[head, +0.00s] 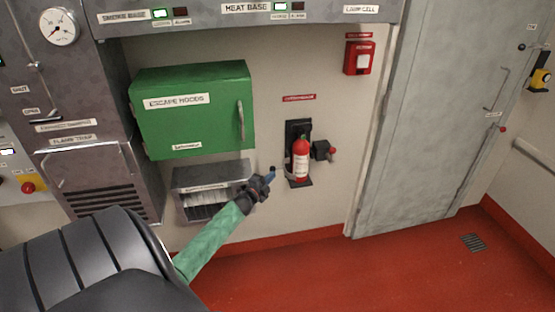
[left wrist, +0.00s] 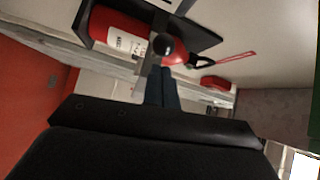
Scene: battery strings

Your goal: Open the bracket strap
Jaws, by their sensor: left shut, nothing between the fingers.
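A red fire extinguisher (head: 300,158) with a white label stands upright in a black wall bracket (head: 301,181). It also shows in the left wrist view (left wrist: 120,28), tipped on its side by the camera angle. A grey strap (head: 288,169) shows at its left side. A black ball knob (left wrist: 166,45) shows just beyond the fingertips in the left wrist view. My left gripper (head: 270,177) is shut and empty, its blue fingers just left of the bracket. The fingers (left wrist: 161,88) point at the knob; I cannot tell whether they touch it. My right gripper is out of view.
A green escape hoods cabinet (head: 195,109) hangs up and left of my left gripper, with a grey slotted box (head: 212,178) below it. A black fitting (head: 321,150) is right of the extinguisher. A grey door (head: 420,120) stands further right. The red floor (head: 380,270) is clear.

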